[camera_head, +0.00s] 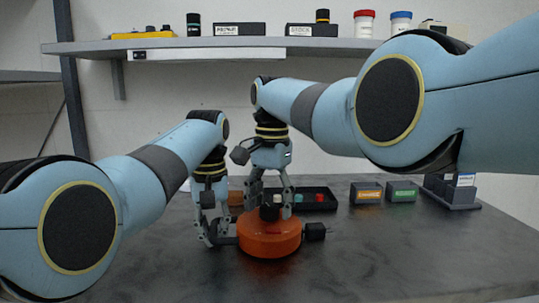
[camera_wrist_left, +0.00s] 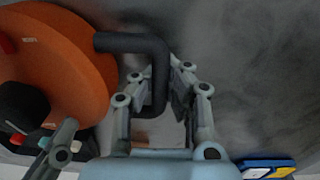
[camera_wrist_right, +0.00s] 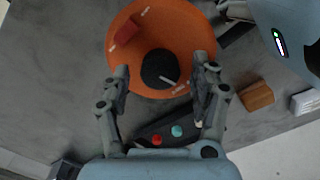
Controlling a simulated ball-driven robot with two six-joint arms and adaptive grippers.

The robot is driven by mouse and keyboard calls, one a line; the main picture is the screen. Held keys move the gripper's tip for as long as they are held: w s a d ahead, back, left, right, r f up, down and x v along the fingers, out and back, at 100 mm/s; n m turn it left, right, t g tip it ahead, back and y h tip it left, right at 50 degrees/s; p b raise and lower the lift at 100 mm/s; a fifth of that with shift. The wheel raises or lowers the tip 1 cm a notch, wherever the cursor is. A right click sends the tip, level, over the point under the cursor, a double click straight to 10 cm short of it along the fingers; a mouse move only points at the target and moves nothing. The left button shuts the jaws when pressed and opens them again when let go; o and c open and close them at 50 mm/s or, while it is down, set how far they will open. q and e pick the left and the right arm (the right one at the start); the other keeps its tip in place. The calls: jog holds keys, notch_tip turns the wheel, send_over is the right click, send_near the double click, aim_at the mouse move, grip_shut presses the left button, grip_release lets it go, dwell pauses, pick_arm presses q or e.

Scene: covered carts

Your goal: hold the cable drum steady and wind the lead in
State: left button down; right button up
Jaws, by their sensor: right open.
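The orange cable drum (camera_head: 268,240) lies flat on the dark table, with a black hub (camera_head: 269,213) on top. A dark plug-like piece (camera_head: 315,232) is at its right side. My left gripper (camera_head: 223,238) is beside the drum's left side. In the left wrist view a black bent bar (camera_wrist_left: 155,60) runs from the drum between the left fingers; I cannot tell whether both fingers press on it. My right gripper (camera_head: 271,200) is above the drum, open. In the right wrist view its fingers straddle the hub (camera_wrist_right: 160,68), apart from it. A small red block (camera_wrist_right: 127,31) shows on the drum.
A black tray (camera_head: 318,204) with small coloured pieces lies behind the drum. Further right are an orange-labelled box (camera_head: 367,193), a green-labelled box (camera_head: 402,191) and a dark rack (camera_head: 452,193). A shelf (camera_head: 340,45) with jars and boxes hangs above. The table's right front is clear.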

aim_at(270, 207)
jog(key=n, duration=1.4)
jog(key=shift+n, duration=0.4)
jog(key=n, duration=0.7)
jog(key=shift+n, duration=0.4)
jog(key=n, duration=0.6)
notch_tip(270, 207, up, 12)
jog(key=shift+n, duration=0.3)
